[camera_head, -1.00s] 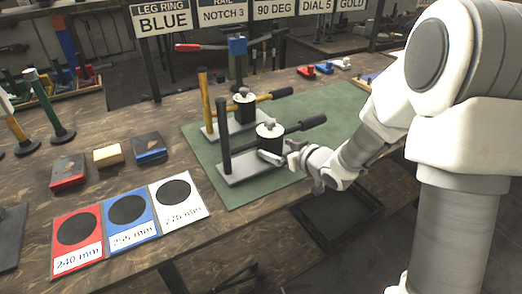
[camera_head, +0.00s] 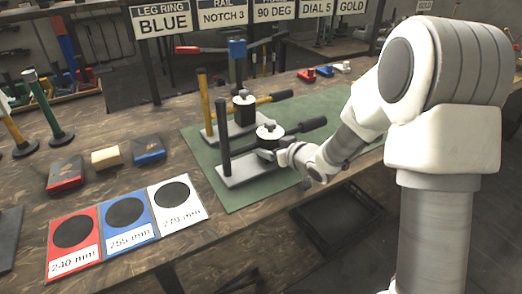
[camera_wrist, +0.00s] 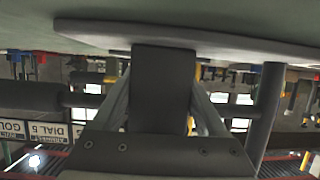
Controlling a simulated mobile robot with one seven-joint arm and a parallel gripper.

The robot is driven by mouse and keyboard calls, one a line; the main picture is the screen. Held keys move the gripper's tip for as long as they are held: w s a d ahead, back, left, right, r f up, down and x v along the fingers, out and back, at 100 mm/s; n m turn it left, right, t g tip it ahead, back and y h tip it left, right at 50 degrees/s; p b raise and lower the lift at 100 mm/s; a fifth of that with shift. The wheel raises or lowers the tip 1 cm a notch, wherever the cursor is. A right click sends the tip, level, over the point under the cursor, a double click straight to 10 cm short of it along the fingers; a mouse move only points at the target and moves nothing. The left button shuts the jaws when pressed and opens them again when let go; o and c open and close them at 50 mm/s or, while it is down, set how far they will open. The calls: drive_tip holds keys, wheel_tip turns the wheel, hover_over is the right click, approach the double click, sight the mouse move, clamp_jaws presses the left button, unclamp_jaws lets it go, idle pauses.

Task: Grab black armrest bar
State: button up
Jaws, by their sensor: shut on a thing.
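The front press has a black upright post (camera_head: 223,139), a black lever (camera_head: 312,124) and a white drum (camera_head: 270,132) on a grey base plate (camera_head: 243,172). Which part is the armrest bar I cannot tell for sure. My gripper (camera_head: 274,153) is at the press below the drum, low over the plate. In the upside-down wrist view, my gripper (camera_wrist: 163,105) has its fingers on both sides of a dark block (camera_wrist: 163,75) and is shut on it. The black lever (camera_wrist: 30,96) shows at left, the black post (camera_wrist: 268,110) at right.
A similar press with a yellow post (camera_head: 205,103) and yellow lever (camera_head: 274,97) stands just behind on the green mat (camera_head: 240,195). Red (camera_head: 73,233), blue (camera_head: 125,216) and white (camera_head: 177,199) cards lie at front left. Small blocks (camera_head: 106,158) lie behind them.

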clamp_jaws()
drive_tip(key=shift+r, duration=0.15)
